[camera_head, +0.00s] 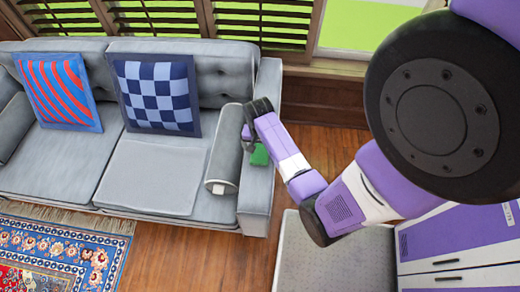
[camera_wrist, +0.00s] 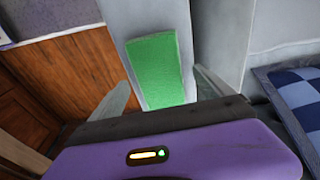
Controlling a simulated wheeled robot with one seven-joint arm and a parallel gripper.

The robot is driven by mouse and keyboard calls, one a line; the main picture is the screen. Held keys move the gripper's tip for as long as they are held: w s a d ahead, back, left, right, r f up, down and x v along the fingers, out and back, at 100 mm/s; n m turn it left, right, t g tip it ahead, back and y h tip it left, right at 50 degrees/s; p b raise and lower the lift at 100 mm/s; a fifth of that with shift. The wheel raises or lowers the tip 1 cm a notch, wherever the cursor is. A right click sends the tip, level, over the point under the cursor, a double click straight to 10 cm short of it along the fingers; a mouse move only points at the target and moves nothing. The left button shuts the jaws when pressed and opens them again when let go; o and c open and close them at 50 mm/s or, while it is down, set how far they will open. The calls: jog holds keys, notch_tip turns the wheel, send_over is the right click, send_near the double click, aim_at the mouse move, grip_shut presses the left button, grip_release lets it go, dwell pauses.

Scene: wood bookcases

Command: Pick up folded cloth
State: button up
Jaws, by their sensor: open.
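A green folded cloth (camera_head: 259,156) lies on the grey sofa's right armrest (camera_head: 259,195). In the head view my gripper (camera_head: 248,138) is over that armrest, close to the cloth, and covers part of it. In the wrist view the cloth (camera_wrist: 157,68) is a bright green rectangle. My gripper (camera_wrist: 163,80) is open there, with one finger on each side of the cloth. The fingers hold nothing. I cannot tell exactly how far the fingertips are above the cloth.
A grey bolster (camera_head: 225,150) lies along the inner side of the armrest. A checked blue cushion (camera_head: 158,94) and a red-and-blue cushion (camera_head: 58,91) lean on the sofa back (camera_head: 215,66). Wood panelling (camera_wrist: 55,85) is close to the armrest. Wooden floor (camera_head: 195,258) is clear in front.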

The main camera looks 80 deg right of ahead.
aim_at(260, 149)
jog(key=shift+d+f, duration=0.1)
jog(key=shift+f, duration=0.25)
jog(key=shift+c, duration=0.4)
jog(key=c, duration=1.4)
jog(key=shift+o, duration=0.2)
jog(key=shift+r, duration=0.1)
notch_tip(260, 149, up, 20)
jog(key=shift+p, duration=0.45)
